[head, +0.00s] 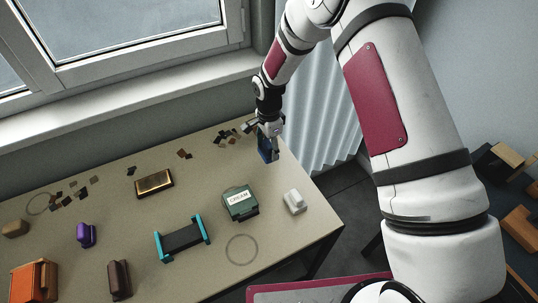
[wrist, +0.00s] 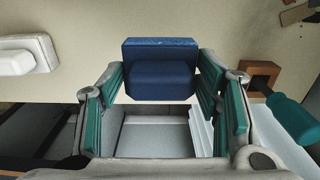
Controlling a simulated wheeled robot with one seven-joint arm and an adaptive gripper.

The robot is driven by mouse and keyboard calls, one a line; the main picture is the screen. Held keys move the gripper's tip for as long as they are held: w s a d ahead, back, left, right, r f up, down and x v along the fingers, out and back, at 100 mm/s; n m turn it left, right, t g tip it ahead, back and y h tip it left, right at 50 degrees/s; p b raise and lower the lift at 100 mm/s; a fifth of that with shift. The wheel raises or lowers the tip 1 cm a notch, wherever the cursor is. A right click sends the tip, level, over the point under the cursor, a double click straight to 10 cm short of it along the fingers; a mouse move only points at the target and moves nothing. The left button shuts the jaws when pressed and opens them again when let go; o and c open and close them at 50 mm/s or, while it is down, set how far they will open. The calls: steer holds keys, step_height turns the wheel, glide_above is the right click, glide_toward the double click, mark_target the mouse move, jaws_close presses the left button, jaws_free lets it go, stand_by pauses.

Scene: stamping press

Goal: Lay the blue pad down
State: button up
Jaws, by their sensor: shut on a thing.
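The blue pad (head: 267,154) is a dark blue block in my gripper (head: 267,136), at the back right of the table in the head view. In the wrist view the blue pad (wrist: 160,65) sits between the teal-lined fingers of my gripper (wrist: 161,84), near the table edge. A raised, rounded part of the pad faces the wrist camera. The gripper is shut on it. I cannot tell whether the pad's underside touches the table.
The table (head: 285,255) holds a green CREAM box (head: 240,203), a white block (head: 294,202), a teal-ended black holder (head: 182,239), a gold-topped block (head: 154,184) and a purple stamp (head: 86,235). Front right is mostly clear.

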mark_target(269, 155)
steer(key=shift+f, duration=2.2)
steer(key=o, duration=1)
step_height(269, 155, up, 12)
steer(key=shift+r+b, duration=0.1)
steer(key=shift+b, duration=0.55)
steer(key=s+d+r+n+t, duration=0.1)
steer(key=s+d+r+n, duration=0.15)
steer(key=r, duration=0.55)
steer(key=s+d+r+n+t, duration=0.1)
steer(key=s+d+r+n, duration=0.2)
steer(key=r, duration=0.4)
steer(key=s+d+r+n+t, duration=0.1)
steer(key=s+d+r, duration=0.25)
steer(key=r, duration=0.45)
steer(key=s+d+r+n+t, duration=0.1)
steer(key=s+r+n, duration=0.1)
steer(key=s, duration=0.5)
steer(key=s+d+r+n, duration=0.2)
steer(key=s+r, duration=0.1)
steer(key=s, duration=0.3)
steer(key=s+d+r+n+t, duration=0.1)
steer(key=s+d+r+n, duration=0.1)
steer(key=s, duration=0.5)
steer(key=shift+s+d+r+n+t, duration=0.2)
steer(key=shift+s+d+n+t, duration=0.1)
steer(key=shift+n, duration=0.15)
